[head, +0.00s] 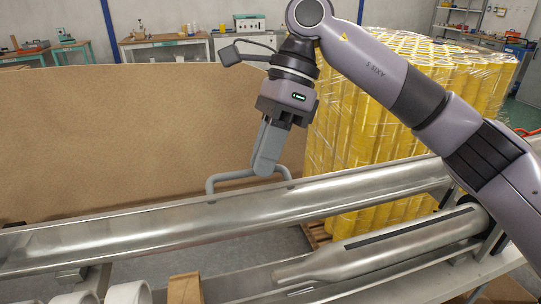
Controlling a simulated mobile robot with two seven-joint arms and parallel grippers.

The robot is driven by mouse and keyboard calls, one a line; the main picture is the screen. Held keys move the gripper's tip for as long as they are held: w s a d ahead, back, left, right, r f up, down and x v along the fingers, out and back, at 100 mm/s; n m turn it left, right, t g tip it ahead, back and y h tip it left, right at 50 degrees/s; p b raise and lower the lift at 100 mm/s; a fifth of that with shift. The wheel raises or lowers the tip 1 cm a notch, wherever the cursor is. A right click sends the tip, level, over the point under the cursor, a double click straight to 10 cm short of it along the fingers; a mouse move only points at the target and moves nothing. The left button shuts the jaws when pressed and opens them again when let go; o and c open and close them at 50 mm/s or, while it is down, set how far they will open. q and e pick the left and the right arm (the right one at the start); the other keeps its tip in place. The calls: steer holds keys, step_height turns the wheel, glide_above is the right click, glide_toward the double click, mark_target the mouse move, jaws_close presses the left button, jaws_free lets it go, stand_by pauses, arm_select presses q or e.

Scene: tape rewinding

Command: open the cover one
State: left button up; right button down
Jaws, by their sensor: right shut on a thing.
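The cover (130,226) is a long, shiny metal guard running across the machine. It has a grey bar handle (228,177) on its upper edge. My right gripper (266,166) reaches down from above and is shut on the handle, near the middle of its top bar. The fingers hide part of the bar. Below the cover, a metal roller (375,248) with a dark slot lies exposed at the right. My left gripper is not in view.
A large brown panel (120,140) stands behind the machine. Wrapped yellow rolls (350,130) are stacked on a pallet at the right. White rolls (128,293) and a cardboard-coloured block (185,289) are at the lower left. Workbenches stand far behind.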

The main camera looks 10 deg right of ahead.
steer(key=w+f+g, duration=0.2)
steer(key=w+g, duration=0.1)
steer(key=w, duration=0.3)
steer(key=shift+f+m+g, duration=0.3)
steer(key=shift+f+m, duration=0.05)
steer(key=shift+m, duration=0.05)
steer(key=shift+a+f, duration=0.1)
stand_by(0.6)
steer(key=c, duration=1.2)
jaws_free()
steer(key=shift+w, duration=0.1)
steer(key=shift+o, duration=0.2)
steer(key=shift+r, duration=0.3)
